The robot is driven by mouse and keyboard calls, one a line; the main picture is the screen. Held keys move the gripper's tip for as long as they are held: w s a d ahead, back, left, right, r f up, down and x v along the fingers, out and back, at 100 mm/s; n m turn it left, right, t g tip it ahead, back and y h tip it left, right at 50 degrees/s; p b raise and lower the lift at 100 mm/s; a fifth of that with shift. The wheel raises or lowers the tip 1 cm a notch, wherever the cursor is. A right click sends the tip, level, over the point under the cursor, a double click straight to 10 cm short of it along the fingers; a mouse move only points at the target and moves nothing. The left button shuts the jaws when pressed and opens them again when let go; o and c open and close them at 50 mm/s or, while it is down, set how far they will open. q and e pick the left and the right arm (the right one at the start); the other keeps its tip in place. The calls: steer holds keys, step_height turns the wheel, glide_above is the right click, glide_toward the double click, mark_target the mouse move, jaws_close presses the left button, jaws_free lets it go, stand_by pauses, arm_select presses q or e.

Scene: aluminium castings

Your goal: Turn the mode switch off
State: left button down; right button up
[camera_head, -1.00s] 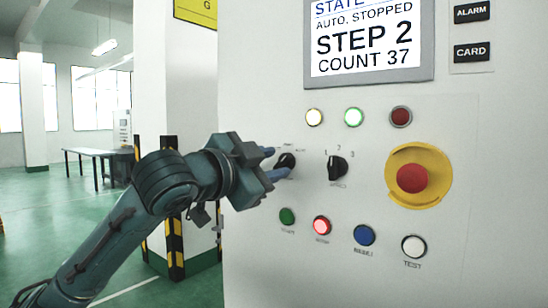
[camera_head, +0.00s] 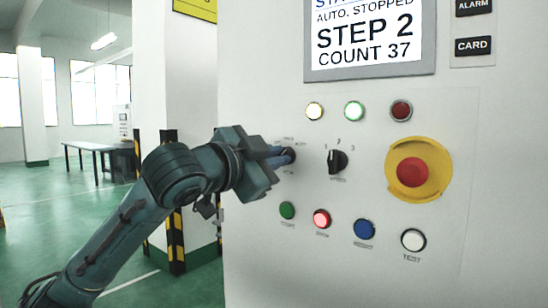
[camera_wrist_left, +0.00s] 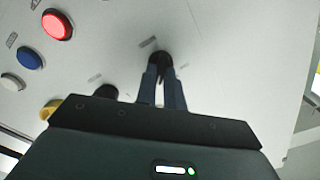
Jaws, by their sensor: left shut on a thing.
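The mode switch (camera_head: 290,155) is a black rotary knob on the white panel, left of the three-position selector (camera_head: 337,161). My left gripper (camera_head: 279,158) is at the mode switch, with its blue fingers shut on it. In the left wrist view the mode switch (camera_wrist_left: 160,60) shows as a dark knob between the tips of the two fingers (camera_wrist_left: 163,76). The fingers hide much of the knob in the head view, and its labels are too small to read surely. My right gripper is not in view.
Lamps (camera_head: 354,111) sit above the switches. Green (camera_head: 287,210), red (camera_head: 321,219), blue (camera_head: 364,230) and white (camera_head: 413,240) buttons lie close below. A red emergency stop (camera_head: 412,172) on a yellow plate is at the right. The screen (camera_head: 365,40) reads AUTO, STOPPED, STEP 2.

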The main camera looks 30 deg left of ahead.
arm_select(q)
steer(key=shift+n, duration=0.4)
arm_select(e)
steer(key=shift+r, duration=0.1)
arm_select(q)
steer(key=n+p, duration=0.4)
steer(key=n, duration=0.5)
steer(key=shift+a+r, duration=0.1)
steer(key=shift+r, duration=0.05)
steer(key=n+p, duration=0.2)
steer(key=n, duration=0.1)
steer(key=shift+n+p, duration=0.3)
steer(key=shift+n, duration=0.1)
steer(key=n+p, duration=0.3)
steer(key=n, duration=0.1)
steer(key=shift+a+p, duration=0.1)
steer(key=shift+p, duration=0.2)
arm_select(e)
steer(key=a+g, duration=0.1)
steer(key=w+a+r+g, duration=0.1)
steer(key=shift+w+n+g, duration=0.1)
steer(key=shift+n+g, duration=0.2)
arm_select(q)
steer(key=shift+f+n, duration=0.2)
steer(key=shift+n, duration=0.1)
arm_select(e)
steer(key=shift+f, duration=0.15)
